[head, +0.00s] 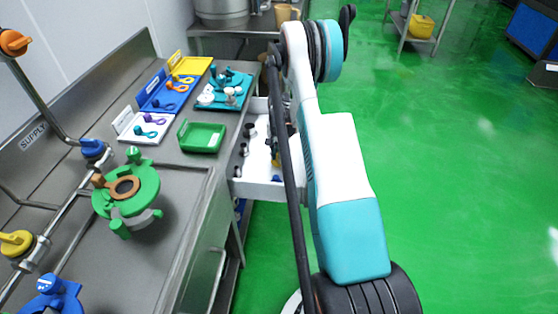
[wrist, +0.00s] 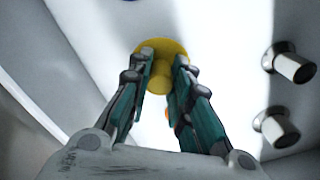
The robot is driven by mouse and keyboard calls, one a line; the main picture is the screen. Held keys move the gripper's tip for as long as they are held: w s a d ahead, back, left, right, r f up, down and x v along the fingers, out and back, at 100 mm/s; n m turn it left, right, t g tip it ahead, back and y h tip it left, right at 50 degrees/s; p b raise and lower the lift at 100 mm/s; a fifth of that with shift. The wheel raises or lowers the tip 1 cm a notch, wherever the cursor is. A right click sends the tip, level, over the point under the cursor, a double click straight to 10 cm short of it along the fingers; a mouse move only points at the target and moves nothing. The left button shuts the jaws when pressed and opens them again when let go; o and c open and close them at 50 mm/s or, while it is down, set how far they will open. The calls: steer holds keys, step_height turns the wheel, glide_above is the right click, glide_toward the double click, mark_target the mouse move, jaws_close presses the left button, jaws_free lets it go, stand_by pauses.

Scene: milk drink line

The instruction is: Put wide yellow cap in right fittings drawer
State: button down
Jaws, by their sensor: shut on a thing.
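The wide yellow cap (wrist: 158,80) is between the two fingers of my gripper (wrist: 160,62) in the wrist view. The fingers are shut on its narrower stem, and its round flange shows around the fingertips. Below it is the white inside of the open drawer (wrist: 225,60). In the head view the drawer (head: 257,189) is pulled out from the steel counter. My gripper (head: 277,152) is over the drawer there, mostly hidden by my arm. I cannot tell whether the cap touches the drawer floor.
Metal fittings (wrist: 293,65) lie in the drawer at the right of the wrist view. Dark fittings (head: 243,149) line its left side in the head view. A green tray (head: 203,138), white, blue and yellow trays, and a green valve assembly (head: 127,187) stand on the counter.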

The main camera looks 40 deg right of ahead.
steer(key=shift+f, duration=1.2)
steer(key=shift+f, duration=0.15)
steer(key=c, duration=1.5)
jaws_free()
steer(key=shift+o, duration=0.2)
step_height(320, 180, up, 12)
steer(key=p, duration=0.3)
steer(key=shift+p, duration=0.35)
